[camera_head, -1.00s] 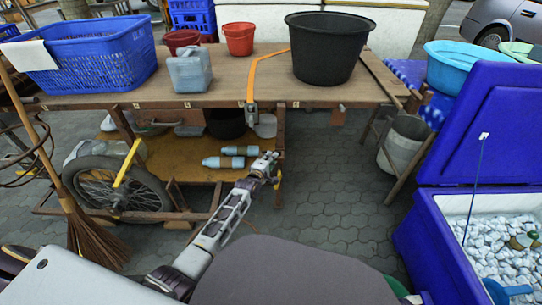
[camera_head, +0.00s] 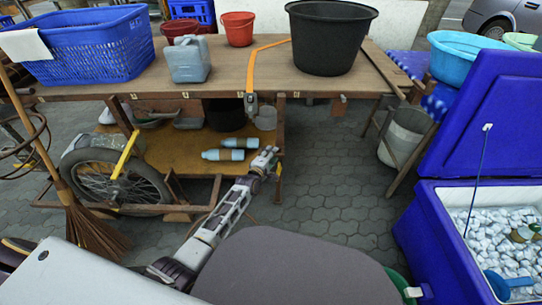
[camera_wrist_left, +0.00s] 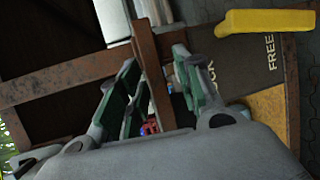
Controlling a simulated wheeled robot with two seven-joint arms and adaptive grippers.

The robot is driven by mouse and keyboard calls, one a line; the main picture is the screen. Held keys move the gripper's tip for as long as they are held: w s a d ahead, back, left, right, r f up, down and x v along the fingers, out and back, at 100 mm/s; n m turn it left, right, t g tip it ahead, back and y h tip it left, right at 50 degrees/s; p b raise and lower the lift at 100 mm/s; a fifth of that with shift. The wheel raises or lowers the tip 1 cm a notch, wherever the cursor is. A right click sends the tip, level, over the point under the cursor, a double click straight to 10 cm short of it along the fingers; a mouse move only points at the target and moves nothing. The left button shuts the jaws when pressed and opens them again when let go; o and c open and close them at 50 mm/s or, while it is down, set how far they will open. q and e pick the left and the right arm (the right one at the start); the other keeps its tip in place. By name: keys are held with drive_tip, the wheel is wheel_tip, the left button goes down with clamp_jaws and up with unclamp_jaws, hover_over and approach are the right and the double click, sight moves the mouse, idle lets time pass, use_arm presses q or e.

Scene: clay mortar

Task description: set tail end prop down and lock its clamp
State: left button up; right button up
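The tail end prop appears to be the brown wooden post (camera_head: 281,125) at the cart's right end in the head view. A brown post (camera_wrist_left: 153,75) also runs between the fingers in the left wrist view. My left gripper (camera_head: 268,157) is at the post's lower part. In the wrist view the left gripper (camera_wrist_left: 160,85) has its green-padded fingers apart on both sides of the post, with a gap visible on the right. A yellow clamp handle (camera_wrist_left: 265,21) lies at upper right, beside a dark plate (camera_wrist_left: 245,65) reading FREE and partly hidden letters. My right gripper is out of view.
The cart top (camera_head: 215,75) carries a blue basket (camera_head: 85,45), a jerrycan (camera_head: 187,60), red buckets and a black tub (camera_head: 330,38). Bottles (camera_head: 230,150) lie on the lower shelf. A blue ice chest (camera_head: 445,235) stands right. Paving (camera_head: 325,180) right of the cart is clear.

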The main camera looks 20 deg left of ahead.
use_arm(q)
drive_tip(key=shift+s, duration=0.2)
drive_tip(key=v, duration=1.1)
drive_tip(key=shift+s, duration=0.3)
idle(0.6)
drive_tip(key=shift+s, duration=0.1)
idle(0.5)
